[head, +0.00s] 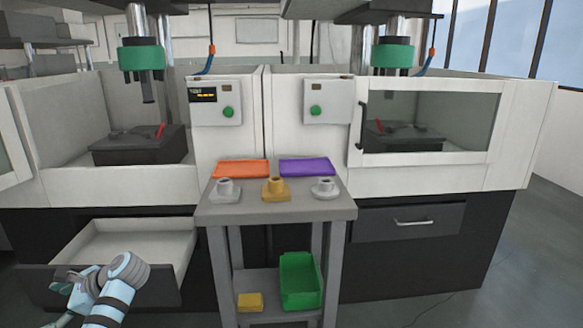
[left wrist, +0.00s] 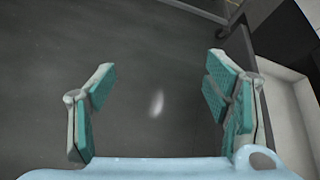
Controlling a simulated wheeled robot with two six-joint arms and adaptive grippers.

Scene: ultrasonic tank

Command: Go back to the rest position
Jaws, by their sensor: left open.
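My left arm comes in at the lower left of the head view, with the left gripper (head: 72,288) in front of the open left drawer (head: 105,240). In the left wrist view the left gripper (left wrist: 160,88) has its two teal-padded fingers wide apart, with nothing between them but dark grey floor (left wrist: 150,50). The drawer's pale edge shows at the right of that view. My right gripper is not in view.
A grey stand (head: 275,208) holds a grey, a yellow and a silver flanged part, with an orange tray (head: 242,169) and a purple tray (head: 306,167) behind. A green bin (head: 300,283) and yellow block (head: 250,302) sit below. Two machines stand behind; the right drawer (head: 408,222) is shut.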

